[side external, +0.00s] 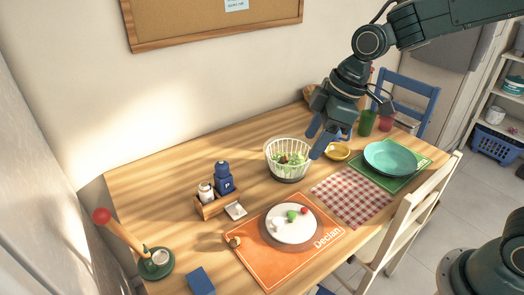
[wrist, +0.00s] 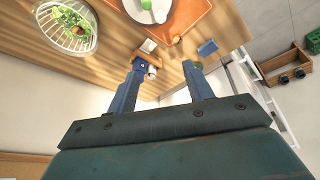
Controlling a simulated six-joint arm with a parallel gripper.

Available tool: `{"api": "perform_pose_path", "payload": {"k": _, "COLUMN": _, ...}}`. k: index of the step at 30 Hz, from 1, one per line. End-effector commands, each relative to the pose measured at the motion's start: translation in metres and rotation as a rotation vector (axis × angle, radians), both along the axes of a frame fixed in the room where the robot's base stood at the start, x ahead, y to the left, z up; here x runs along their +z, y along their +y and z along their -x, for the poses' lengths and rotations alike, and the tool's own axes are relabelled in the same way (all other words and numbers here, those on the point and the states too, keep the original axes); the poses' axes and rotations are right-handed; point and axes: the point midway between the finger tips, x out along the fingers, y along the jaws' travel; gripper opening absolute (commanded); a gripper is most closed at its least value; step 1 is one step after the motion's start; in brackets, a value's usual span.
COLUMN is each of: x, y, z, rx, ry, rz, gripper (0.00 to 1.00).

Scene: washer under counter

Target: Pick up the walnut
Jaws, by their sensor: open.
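A small round brown thing that looks like the walnut (side external: 234,241) lies at the left corner of the orange placemat (side external: 262,272), left of the white plate (side external: 291,236). In the wrist view a small brown spot that may be the walnut (wrist: 176,40) shows beyond my fingertips, at the placemat's edge. My gripper (side external: 322,141) is open and empty. It hangs above the table, right of the salad basket (side external: 288,172), well apart from the walnut. The wrist view shows both fingers of my gripper (wrist: 163,65) spread with nothing between them.
A blue block (side external: 201,281) lies near the front edge. A green-based red-knobbed stand (side external: 157,262) is far left. A chair (side external: 408,222) is at the right edge.

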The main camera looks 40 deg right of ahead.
Motion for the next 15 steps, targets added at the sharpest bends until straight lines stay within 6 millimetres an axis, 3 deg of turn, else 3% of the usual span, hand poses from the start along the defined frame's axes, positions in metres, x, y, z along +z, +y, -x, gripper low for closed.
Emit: {"api": "perform_pose_path", "payload": {"k": 15, "x": -0.100, "y": 0.064, "z": -0.063, "rx": 0.395, "ry": 0.035, "rz": -0.033, "gripper": 0.51}}
